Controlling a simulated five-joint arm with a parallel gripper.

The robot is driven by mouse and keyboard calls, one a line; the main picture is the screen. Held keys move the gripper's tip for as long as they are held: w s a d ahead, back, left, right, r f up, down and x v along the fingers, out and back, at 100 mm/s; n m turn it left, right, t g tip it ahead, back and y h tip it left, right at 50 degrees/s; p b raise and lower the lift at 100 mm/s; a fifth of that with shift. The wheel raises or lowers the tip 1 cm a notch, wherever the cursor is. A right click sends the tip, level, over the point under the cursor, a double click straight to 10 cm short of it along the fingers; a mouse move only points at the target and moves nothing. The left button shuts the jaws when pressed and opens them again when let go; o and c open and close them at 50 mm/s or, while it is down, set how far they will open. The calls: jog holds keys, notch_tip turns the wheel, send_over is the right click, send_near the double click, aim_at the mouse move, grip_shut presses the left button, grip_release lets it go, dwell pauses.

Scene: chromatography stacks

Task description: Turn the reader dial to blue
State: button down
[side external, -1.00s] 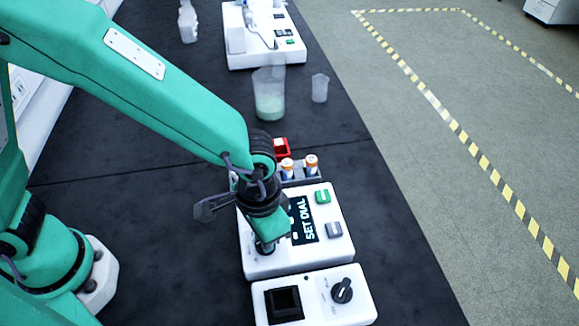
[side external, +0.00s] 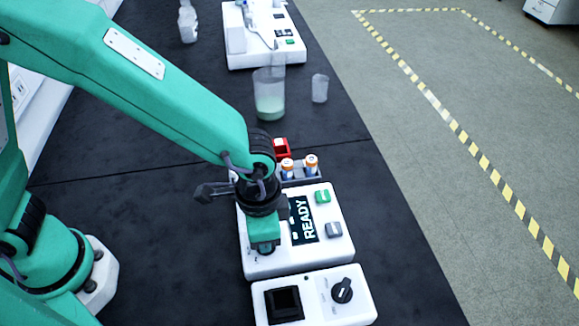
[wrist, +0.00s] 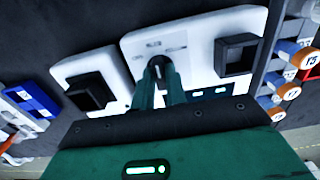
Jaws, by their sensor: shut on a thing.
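The reader (side external: 283,262) is a white box with a dark display (side external: 303,221) that reads READY, a green button and a grey button. Its dial (wrist: 158,66) is a dark knob with a light pointer mark, seen in the wrist view between my fingertips. The markings around it are too small to read. My gripper (side external: 264,252) points down over the reader's near-left corner and is shut on the dial; it also shows in the wrist view (wrist: 158,80). In the side view my gripper hides the dial, so its colour setting cannot be told there.
A second white unit (side external: 352,306) with a black socket and black knob (side external: 341,290) stands just in front of the reader. Behind are a rack with orange-capped vials (side external: 311,163), a red item (side external: 281,147), a beaker of pale green liquid (side external: 269,100) and another white instrument (side external: 262,50).

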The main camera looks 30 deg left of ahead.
jog(key=c, duration=1.4)
grip_release()
jog(key=shift+c, duration=0.2)
jog(key=shift+r, duration=0.15)
jog(key=shift+r, duration=3.75)
